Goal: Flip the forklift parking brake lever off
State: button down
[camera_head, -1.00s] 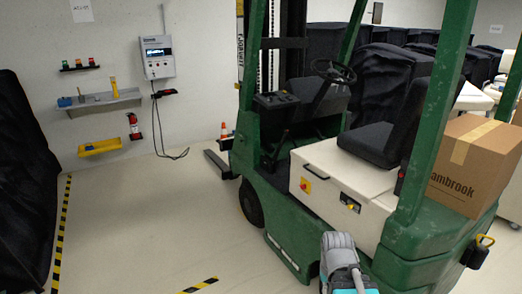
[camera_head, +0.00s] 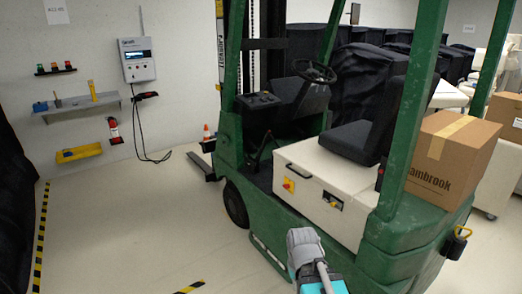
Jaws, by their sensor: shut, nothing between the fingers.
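The green forklift (camera_head: 375,265) stands in the middle and right of the head view. On the side of its cream seat base, a small dark panel (camera_head: 333,201) carries a small yellow part, too small to tell if it is a lever. A dark thin lever (camera_head: 262,148) shows near the dash and steering wheel (camera_head: 314,71). I cannot tell which part is the parking brake lever or its position. Part of my grey and teal arm shows at the bottom, in front of the forklift's side. My gripper is not visible.
A cardboard box (camera_head: 440,180) sits on the forklift's rear. The wall holds a charger box (camera_head: 137,61) and shelf (camera_head: 80,108). Floor at left is clear, with striped tape (camera_head: 40,240).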

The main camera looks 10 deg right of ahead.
aim_at(257, 159)
jog(key=u, duration=0.05)
jog(key=i, duration=1)
jog(key=z, duration=0.1)
jog(key=k, duration=0.65)
jog(key=u, duration=0.35)
jog(key=i, duration=1.4)
jog(key=z, duration=0.5)
